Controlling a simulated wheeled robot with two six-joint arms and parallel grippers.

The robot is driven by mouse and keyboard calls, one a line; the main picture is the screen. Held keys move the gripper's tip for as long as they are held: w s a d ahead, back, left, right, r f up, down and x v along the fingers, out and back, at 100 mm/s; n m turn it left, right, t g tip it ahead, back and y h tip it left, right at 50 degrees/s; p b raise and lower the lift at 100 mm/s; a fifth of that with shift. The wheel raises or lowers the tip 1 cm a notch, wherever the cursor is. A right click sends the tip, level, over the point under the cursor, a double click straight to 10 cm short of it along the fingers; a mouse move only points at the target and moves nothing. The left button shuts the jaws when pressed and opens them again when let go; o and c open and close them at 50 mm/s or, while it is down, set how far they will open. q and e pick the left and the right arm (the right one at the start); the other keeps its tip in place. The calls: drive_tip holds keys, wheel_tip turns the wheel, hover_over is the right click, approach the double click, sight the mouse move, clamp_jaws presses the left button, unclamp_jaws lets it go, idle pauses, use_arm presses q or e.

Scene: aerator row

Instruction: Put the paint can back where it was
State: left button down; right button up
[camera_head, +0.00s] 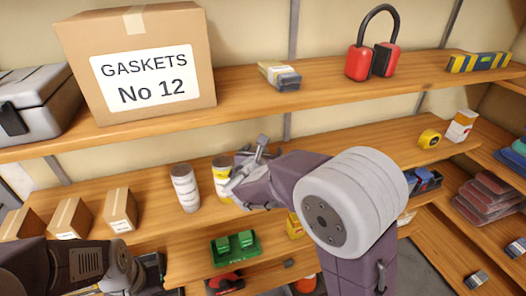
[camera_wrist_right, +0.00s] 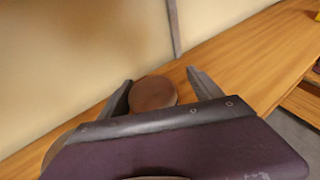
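A can with a yellow and white side (camera_head: 222,172) stands upright on the middle shelf. A white can (camera_head: 185,187) stands just left of it. I cannot tell from the labels which one is the paint can. My right gripper (camera_head: 246,168) is at the yellow and white can, partly covering it. In the right wrist view its fingers (camera_wrist_right: 160,88) are apart, either side of a round brown top (camera_wrist_right: 153,93), with a gap at the right finger. My left arm shows at the lower left, and its fingertips cannot be made out.
Several small cardboard boxes (camera_head: 120,210) stand left of the cans. A large gaskets box (camera_head: 150,65) sits on the shelf above. A green tray (camera_head: 235,247) is on the shelf below. The middle shelf is bare towards the tape measure (camera_head: 429,139).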

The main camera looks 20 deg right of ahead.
use_arm(q)
wheel_tip(320, 180, down, 2)
drive_tip(key=shift+w+f+b, duration=0.1)
drive_tip(key=shift+b, duration=1)
use_arm(e)
drive_tip(key=v, duration=1.1)
drive_tip(key=shift+s+a, duration=0.25)
drive_tip(key=shift+s, duration=0.1)
